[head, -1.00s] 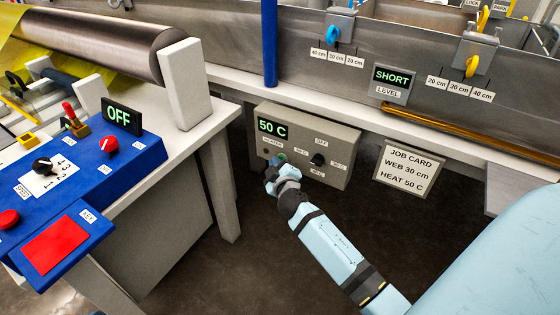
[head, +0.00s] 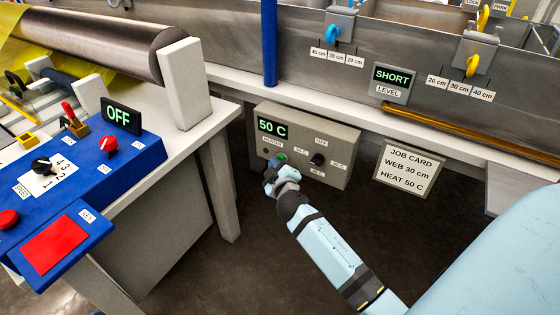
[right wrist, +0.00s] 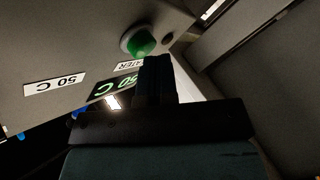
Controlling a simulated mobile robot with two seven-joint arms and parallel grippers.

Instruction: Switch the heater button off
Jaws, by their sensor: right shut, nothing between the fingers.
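The heater box (head: 335,172) is a beige panel under the bath's edge, with a green display (head: 272,127) reading 50 C. The green heater button (head: 282,157) sits on its face near the HEATER label, left of a black dial (head: 317,159). In the right wrist view the green button (right wrist: 138,42) is lit and stands out of the panel. My right gripper (head: 270,184) is shut and empty, just below and in front of the button. Its fingertips (right wrist: 156,62) appear very close to the button; I cannot tell whether they touch. My left gripper is out of view.
A job card (head: 408,169) reading WEB 30 cm, HEAT 50 C hangs right of the box. A blue control console (head: 130,160) with a red knob and an OFF display (head: 122,116) stands at left. A SHORT level display (head: 392,79) is on the bath wall.

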